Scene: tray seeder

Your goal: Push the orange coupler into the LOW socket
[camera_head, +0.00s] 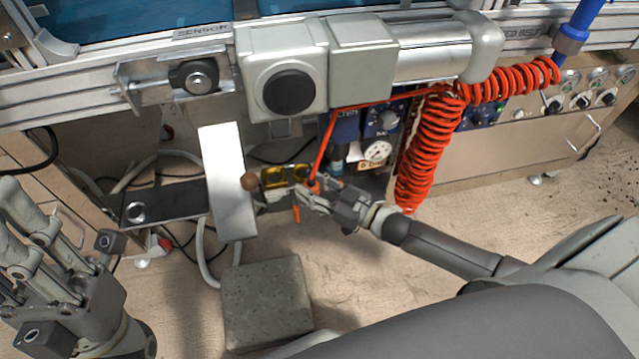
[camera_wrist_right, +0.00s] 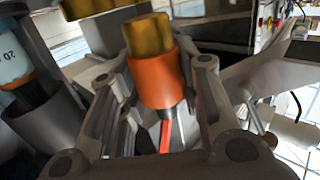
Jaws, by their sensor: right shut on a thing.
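The orange coupler (camera_wrist_right: 158,78) is gripped between the fingers of my right gripper (camera_head: 308,196). In the head view the fingers largely cover it. A brass-coloured cylinder (camera_wrist_right: 147,35) stands at the coupler's far end in the right wrist view; I cannot tell whether it is part of the coupler or a socket. In the head view a yellow-brass fitting block (camera_head: 273,178) with round parts lies right beside my right fingertips. Labels on it are not readable, so LOW cannot be picked out. My left gripper (camera_head: 62,235) is open and empty at the lower left.
A red coiled hose (camera_head: 430,150) hangs to the right, with a straight red line running down to my right gripper. A pale upright plate (camera_head: 228,182) and brown knob (camera_head: 250,182) stand left of the fitting. A grey block (camera_head: 266,305) sits on the floor below.

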